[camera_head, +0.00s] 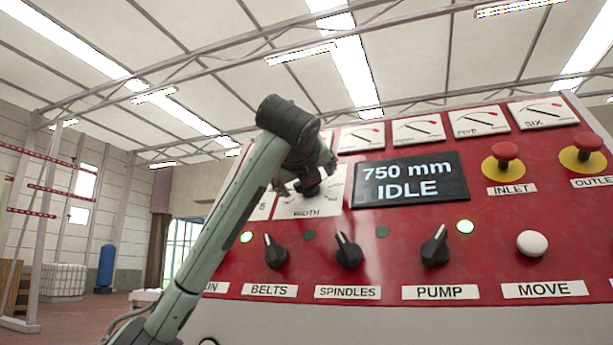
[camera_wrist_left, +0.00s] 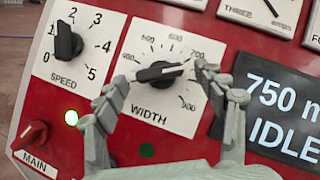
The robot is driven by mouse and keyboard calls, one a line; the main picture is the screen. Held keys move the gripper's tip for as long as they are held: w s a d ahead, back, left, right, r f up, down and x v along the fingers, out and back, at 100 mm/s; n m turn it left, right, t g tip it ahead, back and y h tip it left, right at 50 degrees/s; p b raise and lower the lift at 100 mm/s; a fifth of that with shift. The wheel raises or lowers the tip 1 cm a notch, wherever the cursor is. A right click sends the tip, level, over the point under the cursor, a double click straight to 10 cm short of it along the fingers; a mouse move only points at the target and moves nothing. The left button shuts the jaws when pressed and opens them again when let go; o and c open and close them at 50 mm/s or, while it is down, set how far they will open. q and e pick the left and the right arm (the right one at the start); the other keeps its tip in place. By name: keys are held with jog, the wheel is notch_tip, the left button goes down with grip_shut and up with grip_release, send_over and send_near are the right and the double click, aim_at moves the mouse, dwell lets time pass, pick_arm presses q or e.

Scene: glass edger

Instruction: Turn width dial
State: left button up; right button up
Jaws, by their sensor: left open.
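The WIDTH dial is a black pointer knob (camera_wrist_left: 160,72) on a white scale plate (camera_wrist_left: 150,108) in the left wrist view. Its pointer end faces right, between the 700 and 900 marks. In the head view the knob (camera_head: 312,187) is partly hidden by my left gripper (camera_head: 298,184). My left gripper is open, and its fingers (camera_wrist_left: 162,76) stand on either side of the knob in the wrist view. I cannot tell whether they touch it. The display (camera_head: 410,180) reads "750 mm IDLE". My right gripper is not in view.
The SPEED knob (camera_wrist_left: 67,41) and red MAIN switch (camera_wrist_left: 30,135) lie left of the dial. Below are the BELTS (camera_head: 275,251), SPINDLES (camera_head: 348,251) and PUMP (camera_head: 435,246) knobs. The red INLET button (camera_head: 504,153) and white MOVE button (camera_head: 531,243) are farther right.

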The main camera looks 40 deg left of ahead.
pick_arm(q)
jog(key=shift+w+a, duration=0.1)
jog(key=shift+w, duration=0.1)
jog(key=shift+c, duration=0.4)
jog(key=c, duration=1.1)
